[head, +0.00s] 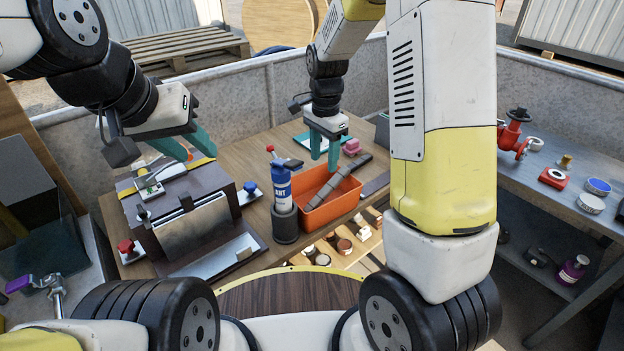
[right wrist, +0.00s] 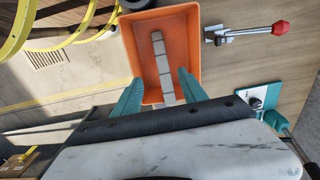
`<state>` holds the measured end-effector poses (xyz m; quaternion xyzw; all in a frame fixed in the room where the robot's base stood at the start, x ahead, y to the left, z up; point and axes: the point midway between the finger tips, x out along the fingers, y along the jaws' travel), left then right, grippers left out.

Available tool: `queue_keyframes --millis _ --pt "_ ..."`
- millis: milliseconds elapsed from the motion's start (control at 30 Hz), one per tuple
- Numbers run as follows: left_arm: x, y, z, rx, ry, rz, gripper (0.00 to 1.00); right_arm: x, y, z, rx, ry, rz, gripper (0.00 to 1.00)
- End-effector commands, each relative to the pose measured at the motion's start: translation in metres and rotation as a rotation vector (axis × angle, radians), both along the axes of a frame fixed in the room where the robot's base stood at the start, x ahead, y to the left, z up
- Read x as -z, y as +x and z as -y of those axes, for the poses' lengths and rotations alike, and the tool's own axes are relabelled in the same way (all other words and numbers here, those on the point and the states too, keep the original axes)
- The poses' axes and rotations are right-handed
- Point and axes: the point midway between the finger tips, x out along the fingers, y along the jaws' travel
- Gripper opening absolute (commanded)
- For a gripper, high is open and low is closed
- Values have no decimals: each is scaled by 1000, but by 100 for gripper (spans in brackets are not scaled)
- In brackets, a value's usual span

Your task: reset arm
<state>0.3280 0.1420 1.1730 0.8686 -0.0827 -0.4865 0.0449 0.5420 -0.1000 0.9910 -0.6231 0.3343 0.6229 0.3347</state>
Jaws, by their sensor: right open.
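My left gripper (head: 199,154) hangs above a dark box-like fixture (head: 205,225) at the left of the wooden bench. Its two teal fingers are apart with nothing seen between them. My right gripper (head: 325,162) points down over the far side of an orange bin (head: 318,215). Its fingers are apart and empty. In the right wrist view the right gripper (right wrist: 160,88) shows its fingers spread at the near end of the orange bin (right wrist: 187,50). A grey segmented bar (head: 326,185) lies in the bin, below the fingers; it also shows in the right wrist view (right wrist: 162,66).
A red-handled clamp (right wrist: 245,32) lies beside the bin. A side bench at right holds a red valve (head: 514,133) and small parts. Grey walls (head: 240,95) enclose the area.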

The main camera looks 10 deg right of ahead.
Motion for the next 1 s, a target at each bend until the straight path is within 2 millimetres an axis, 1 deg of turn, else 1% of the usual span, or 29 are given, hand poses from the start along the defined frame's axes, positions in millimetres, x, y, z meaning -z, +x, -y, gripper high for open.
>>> queue_keyframes --millis 33,133,467,567,667,767,800,900,1000 --pt "0 0 0 0 0 0 36 -5 0 0 0 0 1 50" --pt "0 0 0 0 0 0 36 -10 0 0 0 0 0 50" --pt "0 0 0 0 0 0 36 -11 0 0 -1 0 0 50" --pt "0 0 0 0 0 0 36 -17 -3 1 -14 8 9 50" --pt "0 0 0 0 0 0 36 -35 -11 5 -64 31 38 50" --pt "0 0 0 0 0 0 36 -62 -28 11 -153 64 90 50" --pt "0 0 0 0 0 0 36 -75 -36 13 -196 76 115 50" --pt "0 0 0 0 0 0 36 -102 -59 20 -311 96 183 50" --pt "0 0 0 0 0 0 36 -126 -83 25 -425 101 252 50"
